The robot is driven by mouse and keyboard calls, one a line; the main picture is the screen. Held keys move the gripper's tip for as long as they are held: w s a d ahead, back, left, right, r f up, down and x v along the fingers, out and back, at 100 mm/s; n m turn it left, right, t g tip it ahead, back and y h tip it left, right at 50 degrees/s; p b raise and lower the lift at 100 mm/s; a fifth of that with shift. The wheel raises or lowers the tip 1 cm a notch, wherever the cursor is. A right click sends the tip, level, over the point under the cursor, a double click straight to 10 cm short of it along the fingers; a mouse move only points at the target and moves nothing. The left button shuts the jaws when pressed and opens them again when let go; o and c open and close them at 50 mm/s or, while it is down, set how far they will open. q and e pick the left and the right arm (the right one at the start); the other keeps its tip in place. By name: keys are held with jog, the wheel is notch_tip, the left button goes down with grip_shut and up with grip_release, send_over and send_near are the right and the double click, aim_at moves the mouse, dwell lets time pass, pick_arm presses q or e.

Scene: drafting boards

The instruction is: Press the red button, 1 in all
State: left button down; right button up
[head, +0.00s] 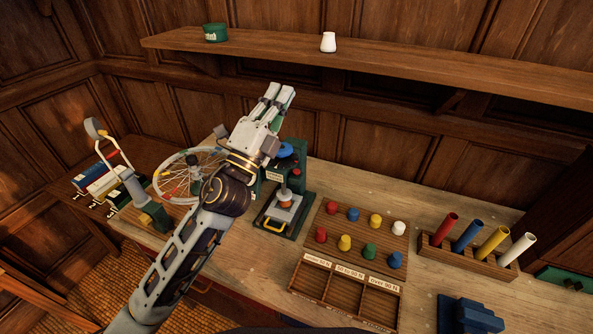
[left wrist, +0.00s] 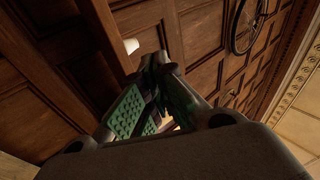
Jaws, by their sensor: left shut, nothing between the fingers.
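Two red round-topped pieces, the far one (head: 325,208) and the near one (head: 320,235), stand among other coloured pieces on a wooden board. My left gripper (head: 280,92) is shut and empty, raised above and behind the press, pointing toward the wall. It also shows in the left wrist view (left wrist: 162,72). My left forearm hides part of the bench. My right gripper is not in view.
A three-compartment wooden tray (head: 345,293) lies in front of the board. A rack (head: 468,259) of coloured tubes stands right, a spoked wheel (head: 190,175) left. A shelf (head: 390,62) with a green tin (head: 215,32) and white pot (head: 328,42) runs along the wall.

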pick_arm(q)
jog(key=s+d+r+m+g+h, duration=0.3)
jog(key=s+d+m+g+h, duration=0.2)
jog(key=d+m+g+h, duration=0.75)
notch_tip(320, 180, down, 8)
jog(key=s+d+m+g+y, duration=0.15)
jog(key=m+g+y, duration=0.45)
jog(key=m+y, duration=0.65)
jog(key=w+a+f+m+t+y, duration=0.4)
jog(key=w+a+f+y, duration=0.1)
jog(key=w+a, duration=0.4)
jog(key=shift+w+a+f+m+y, duration=0.15)
jog(key=shift+w+a+m+y, duration=0.3)
jog(key=shift+y, duration=0.35)
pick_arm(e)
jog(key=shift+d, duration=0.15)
pick_arm(q)
jog(key=shift+d, duration=0.15)
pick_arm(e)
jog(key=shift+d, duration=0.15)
pick_arm(q)
jog(key=shift+f, duration=0.15)
